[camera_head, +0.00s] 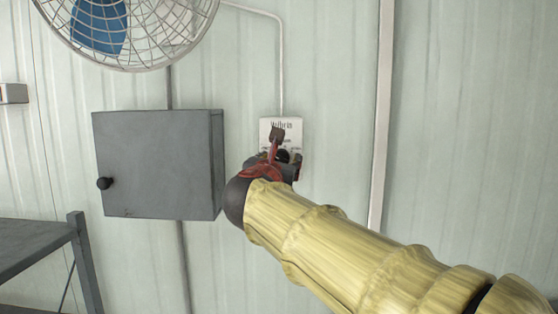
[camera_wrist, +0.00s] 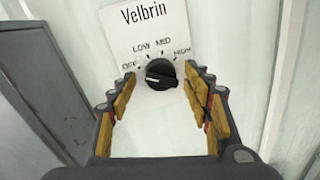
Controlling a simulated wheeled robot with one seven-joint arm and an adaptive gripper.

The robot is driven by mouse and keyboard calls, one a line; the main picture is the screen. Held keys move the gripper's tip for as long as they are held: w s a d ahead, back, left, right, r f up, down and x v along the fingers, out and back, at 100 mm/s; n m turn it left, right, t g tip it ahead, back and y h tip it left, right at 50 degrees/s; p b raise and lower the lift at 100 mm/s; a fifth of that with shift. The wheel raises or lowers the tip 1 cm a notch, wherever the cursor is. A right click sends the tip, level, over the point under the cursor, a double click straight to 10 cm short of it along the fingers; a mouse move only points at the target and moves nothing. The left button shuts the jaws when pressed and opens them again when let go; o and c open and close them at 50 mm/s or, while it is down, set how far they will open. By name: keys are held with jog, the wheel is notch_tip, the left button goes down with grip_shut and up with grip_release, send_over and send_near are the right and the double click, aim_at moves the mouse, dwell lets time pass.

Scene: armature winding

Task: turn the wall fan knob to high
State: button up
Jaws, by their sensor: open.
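The white fan control plate (camera_wrist: 140,25), marked Velbrin, is on the wall; it also shows in the head view (camera_head: 293,124), partly behind my gripper. Its black round knob (camera_wrist: 160,74) has labels OFF, LOW, MED and HIGH around its top, from left to right. A pale mark on the knob lies on its left side, toward the OFF side. My gripper (camera_wrist: 161,77) is open, with one finger on each side of the knob and a visible gap to both. Whether the fingertips reach the knob's depth I cannot tell. In the head view, my gripper (camera_head: 287,148) covers the plate's lower part.
A grey wall box (camera_head: 150,165) with a black knob sits left of the plate; its side shows in the wrist view (camera_wrist: 45,80). The caged fan (camera_head: 125,30) hangs above it. A conduit (camera_head: 281,70) rises from the plate. A grey table (camera_head: 35,240) stands lower left.

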jog(key=shift+c, duration=0.7)
jog(key=c, duration=1)
jog(key=m+b, duration=0.3)
jog(key=m, duration=0.2)
jog(key=m+b, duration=0.4)
jog(key=shift+r+m+g+y, duration=0.15)
jog(key=shift+m+g+y, duration=0.15)
jog(key=shift+m+y, duration=0.1)
jog(key=m+b, duration=0.2)
jog(key=m, duration=0.1)
jog(key=shift+b, duration=0.35)
jog(key=m+b, duration=0.2)
jog(key=m, duration=0.1)
jog(key=shift+d+m+y, duration=0.1)
jog(key=shift+m+y, duration=0.2)
jog(key=shift+y, duration=0.1)
jog(key=m+b, duration=0.4)
jog(key=m, duration=0.1)
jog(key=shift+d+r+m+y, duration=0.1)
jog(key=shift+r+m+y, duration=0.05)
jog(key=shift+m+y, duration=0.25)
